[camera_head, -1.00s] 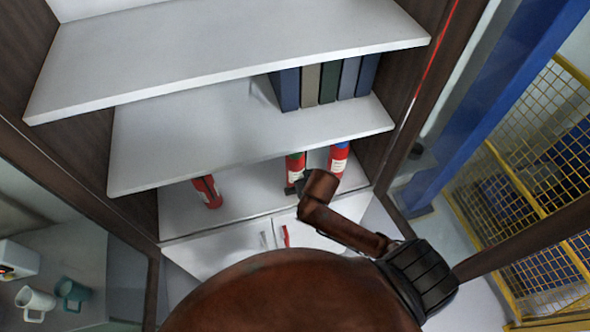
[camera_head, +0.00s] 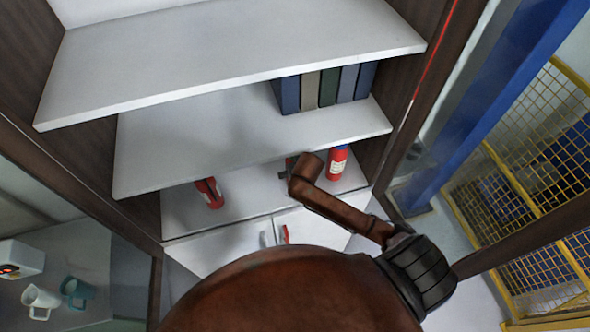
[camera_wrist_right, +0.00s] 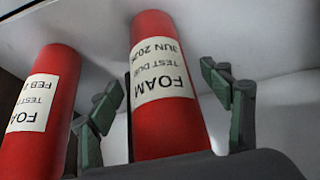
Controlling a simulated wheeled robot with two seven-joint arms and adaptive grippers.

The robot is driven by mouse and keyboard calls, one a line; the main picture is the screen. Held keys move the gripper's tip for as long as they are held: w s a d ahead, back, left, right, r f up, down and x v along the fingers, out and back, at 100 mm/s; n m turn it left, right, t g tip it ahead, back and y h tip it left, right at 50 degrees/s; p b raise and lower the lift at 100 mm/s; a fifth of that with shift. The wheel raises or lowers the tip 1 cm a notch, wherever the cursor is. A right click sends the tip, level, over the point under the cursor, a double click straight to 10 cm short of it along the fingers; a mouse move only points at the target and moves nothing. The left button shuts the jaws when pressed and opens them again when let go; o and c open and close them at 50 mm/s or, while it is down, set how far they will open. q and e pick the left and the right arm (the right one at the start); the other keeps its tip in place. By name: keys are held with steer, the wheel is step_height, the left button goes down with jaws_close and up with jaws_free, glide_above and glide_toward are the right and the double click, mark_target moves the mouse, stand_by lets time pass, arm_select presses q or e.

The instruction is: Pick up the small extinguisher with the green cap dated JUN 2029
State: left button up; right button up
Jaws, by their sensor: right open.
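A red extinguisher (camera_wrist_right: 157,75) stands between the fingers of my right gripper (camera_wrist_right: 162,88) in the right wrist view. Its upside-down label reads FOAM, TEST DUE, JUN and a partly unreadable year; its cap is out of sight. The gripper is open around it. In the head view my right gripper (camera_head: 292,178) is at the lower shelf and hides most of the middle extinguisher (camera_head: 291,162). A second extinguisher (camera_wrist_right: 38,105) in the wrist view has a label with FEB. A blue-capped extinguisher (camera_head: 337,162) stands right of the gripper in the head view. My left gripper is not in view.
Another red extinguisher (camera_head: 209,192), tilted in the picture, is on the lower shelf (camera_head: 240,205) at left, with free room between. The middle shelf (camera_head: 200,140) is close above and holds several binders (camera_head: 330,86). A red-handled drawer or door front (camera_head: 310,228) is below.

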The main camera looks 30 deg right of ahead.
jaws_close()
steer(key=shift+r, duration=0.15)
stand_by(0.9)
